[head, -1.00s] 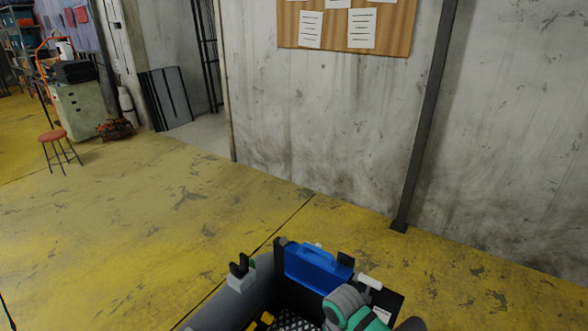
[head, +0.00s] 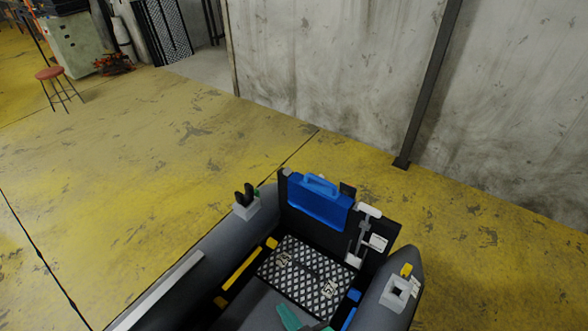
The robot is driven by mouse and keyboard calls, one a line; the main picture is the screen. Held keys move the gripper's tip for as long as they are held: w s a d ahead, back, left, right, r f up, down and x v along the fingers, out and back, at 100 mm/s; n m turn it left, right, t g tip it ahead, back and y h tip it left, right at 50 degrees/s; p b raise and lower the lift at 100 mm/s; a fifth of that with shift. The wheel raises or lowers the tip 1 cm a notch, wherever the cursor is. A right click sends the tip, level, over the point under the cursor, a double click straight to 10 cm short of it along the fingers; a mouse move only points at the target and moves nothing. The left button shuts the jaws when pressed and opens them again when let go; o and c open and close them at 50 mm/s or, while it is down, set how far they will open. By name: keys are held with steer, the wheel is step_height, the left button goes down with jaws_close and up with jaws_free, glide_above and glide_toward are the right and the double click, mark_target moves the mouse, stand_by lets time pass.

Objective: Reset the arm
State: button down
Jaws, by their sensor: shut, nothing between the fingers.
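My gripper does not show in the head view. Only a small teal piece (head: 289,317) is visible at the bottom edge, over the inside of the grey inflatable boat (head: 215,255). It may be part of my arm, but too little shows to tell. Whether my fingers touch anything is hidden below the picture.
A blue case (head: 320,200) hangs at the boat's dark transom (head: 375,262), above a black diamond-patterned floor plate (head: 300,275). A red stool (head: 58,88) stands at the upper left. A concrete wall (head: 330,70) runs behind. The yellow floor (head: 120,150) left of the boat is clear.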

steer(key=s+a+r+m+t, duration=0.1)
steer(key=s+a+r+t, duration=0.1)
steer(key=s+a+r, duration=0.3)
steer(key=s+a+r+m+t, duration=0.1)
steer(key=s+a+t, duration=0.15)
steer(key=a, duration=0.45)
steer(key=s+d+m+h, duration=0.2)
steer(key=s+d+h, duration=0.4)
steer(key=s+d, duration=0.6)
steer(key=shift+s+d+r+m, duration=0.25)
steer(key=shift+d+r+m, duration=0.15)
steer(key=shift+d, duration=0.55)
